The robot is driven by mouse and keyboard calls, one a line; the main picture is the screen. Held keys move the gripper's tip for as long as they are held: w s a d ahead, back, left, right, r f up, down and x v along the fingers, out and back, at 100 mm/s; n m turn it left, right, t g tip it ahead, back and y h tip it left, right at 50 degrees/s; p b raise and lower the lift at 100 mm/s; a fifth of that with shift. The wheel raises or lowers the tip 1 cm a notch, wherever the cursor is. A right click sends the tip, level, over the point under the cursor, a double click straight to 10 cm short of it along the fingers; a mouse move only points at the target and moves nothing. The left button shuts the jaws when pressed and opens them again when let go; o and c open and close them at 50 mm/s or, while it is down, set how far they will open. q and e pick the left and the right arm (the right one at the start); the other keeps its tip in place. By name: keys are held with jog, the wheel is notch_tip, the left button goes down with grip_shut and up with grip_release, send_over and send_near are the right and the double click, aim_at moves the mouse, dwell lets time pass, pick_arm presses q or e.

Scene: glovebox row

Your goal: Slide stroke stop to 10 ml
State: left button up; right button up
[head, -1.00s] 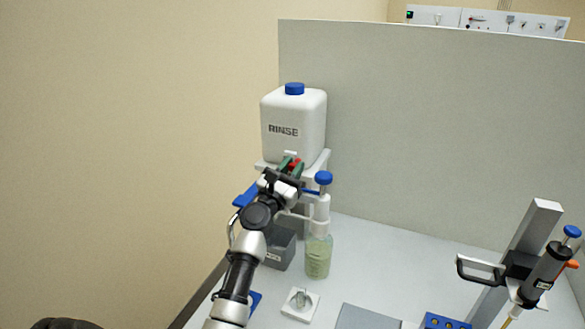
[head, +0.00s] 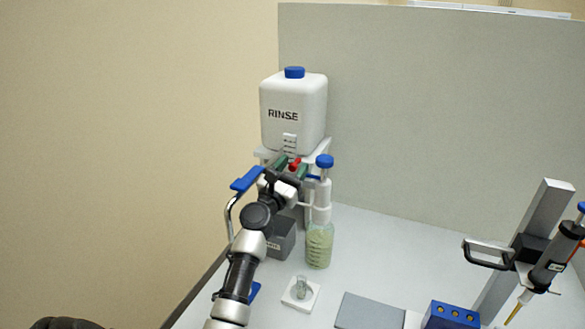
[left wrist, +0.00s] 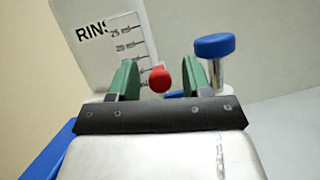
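The stroke stop is a small red knob (head: 295,162) in front of the white RINSE bottle (head: 293,96). It also shows in the left wrist view (left wrist: 160,78). My left gripper (head: 291,167) has its green fingers on either side of the knob. In the left wrist view the gripper (left wrist: 160,73) shows a gap on both sides of the knob, so it is open and not holding it. A white scale (left wrist: 136,45) with ml marks, 25 ml near the top, stands behind the knob. Its lower marks are partly hidden, so the stop's setting is unclear. My right gripper is out of view.
A blue-capped dispenser plunger (head: 324,161) stands close to the right finger, above a clear bottle (head: 319,246).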

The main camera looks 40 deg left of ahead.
pick_arm(q)
jog(key=b+v, duration=0.2)
jog(key=v, duration=0.9)
jog(key=shift+w, duration=0.1)
dwell(0.5)
